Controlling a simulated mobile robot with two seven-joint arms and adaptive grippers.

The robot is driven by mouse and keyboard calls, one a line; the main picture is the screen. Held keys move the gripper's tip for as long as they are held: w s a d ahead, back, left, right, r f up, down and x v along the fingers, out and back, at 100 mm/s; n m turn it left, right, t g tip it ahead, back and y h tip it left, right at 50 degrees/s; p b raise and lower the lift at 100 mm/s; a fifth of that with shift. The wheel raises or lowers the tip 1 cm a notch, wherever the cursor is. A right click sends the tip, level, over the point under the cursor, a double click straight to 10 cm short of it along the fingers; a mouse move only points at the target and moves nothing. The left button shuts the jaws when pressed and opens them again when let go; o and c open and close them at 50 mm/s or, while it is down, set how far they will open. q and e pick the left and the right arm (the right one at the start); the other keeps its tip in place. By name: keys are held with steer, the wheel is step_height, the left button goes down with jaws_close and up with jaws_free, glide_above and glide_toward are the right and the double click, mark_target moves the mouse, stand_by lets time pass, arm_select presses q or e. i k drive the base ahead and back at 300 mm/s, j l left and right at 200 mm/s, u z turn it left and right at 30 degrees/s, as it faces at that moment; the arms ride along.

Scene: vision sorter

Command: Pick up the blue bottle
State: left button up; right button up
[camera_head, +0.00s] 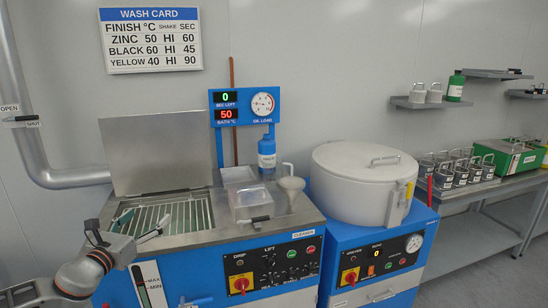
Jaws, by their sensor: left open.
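The blue bottle (267,155) stands upright at the back of the steel top of the blue washing machine, just below the display panel. It has a pale label and a blue cap. My left gripper (143,228) is at the lower left, over the front left of the machine near the open basin. It is open and empty, well to the left of the bottle and apart from it. My right gripper is not in view.
A white tray (238,175), a clear box (250,203) and a pale funnel (291,185) stand close around the bottle. The basin's raised lid (160,150) rises behind the basin. A white lidded drum (362,182) stands to the right.

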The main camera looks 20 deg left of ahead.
mark_target(266, 146)
steer(key=i+j+z, duration=0.25)
steer(key=j+z, duration=0.25)
steer(key=j, duration=0.2)
steer(key=i+j+z, duration=0.2)
steer(key=j, duration=0.2)
steer(key=j+z, duration=0.25)
steer(key=j, duration=0.15)
steer(key=i+j, duration=0.25)
steer(key=i, duration=0.2)
